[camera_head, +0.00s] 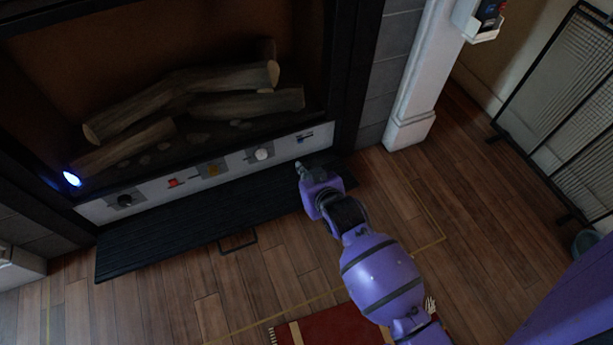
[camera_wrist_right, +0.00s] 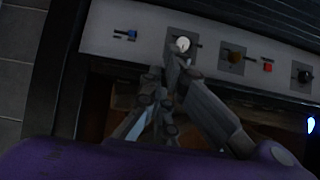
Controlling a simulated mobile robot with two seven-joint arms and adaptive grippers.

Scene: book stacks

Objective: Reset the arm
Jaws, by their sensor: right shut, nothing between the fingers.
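My right arm is purple and reaches from the lower right toward the fireplace in the head view. My right gripper (camera_head: 299,165) is shut and empty, just in front of the control panel (camera_head: 225,166). In the right wrist view the fingertips (camera_wrist_right: 176,62) meet just below the white round knob (camera_wrist_right: 183,44); I cannot tell whether they touch it. The white knob also shows in the head view (camera_head: 262,154). My left gripper is not in view.
The panel also carries a blue slider (camera_head: 305,138), an orange control (camera_head: 212,170), a red control (camera_head: 173,183) and a dark knob (camera_head: 124,201). Logs (camera_head: 180,92) lie above. A black flap (camera_head: 180,230) sits below. A red rug (camera_head: 330,328) and a screen (camera_head: 560,105) stand apart.

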